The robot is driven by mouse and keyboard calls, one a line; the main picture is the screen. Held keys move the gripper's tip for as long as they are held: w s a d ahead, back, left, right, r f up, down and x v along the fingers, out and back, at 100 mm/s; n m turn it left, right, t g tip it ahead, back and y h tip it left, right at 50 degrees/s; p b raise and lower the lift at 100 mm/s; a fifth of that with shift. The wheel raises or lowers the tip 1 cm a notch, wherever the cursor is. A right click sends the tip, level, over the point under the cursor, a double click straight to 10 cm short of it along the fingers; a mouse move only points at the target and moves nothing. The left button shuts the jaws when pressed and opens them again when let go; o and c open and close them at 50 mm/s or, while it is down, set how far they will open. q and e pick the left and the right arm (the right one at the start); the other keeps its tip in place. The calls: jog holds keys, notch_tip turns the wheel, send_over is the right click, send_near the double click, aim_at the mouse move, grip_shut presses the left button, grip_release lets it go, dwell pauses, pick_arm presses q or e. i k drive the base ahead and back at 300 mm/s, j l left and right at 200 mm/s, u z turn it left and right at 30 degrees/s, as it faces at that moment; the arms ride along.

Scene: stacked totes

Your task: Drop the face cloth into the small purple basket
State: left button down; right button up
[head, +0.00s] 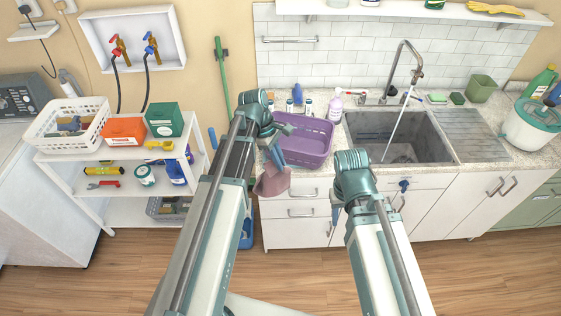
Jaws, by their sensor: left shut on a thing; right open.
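The small purple basket (318,150) stands on the counter just left of the sink. A dusky pink face cloth (272,184) hangs from my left gripper (277,160), which is shut on it. The gripper and cloth are at the basket's left front side, and the cloth hangs in front of the white cabinet below the counter edge. My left arm hides part of the basket's left side. My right gripper (337,216) is open and points down in front of the cabinets, right of the cloth. Its fingers are partly hidden by my arm.
The sink (398,140) with running water lies right of the basket. Small bottles (298,103) and a pink-lidded bottle (335,107) stand behind the basket. A white shelf (118,155) with a white basket (72,125) and boxes stands left. The floor in front is clear.

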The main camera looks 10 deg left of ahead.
aim_at(307, 149)
jog(key=i, duration=0.85)
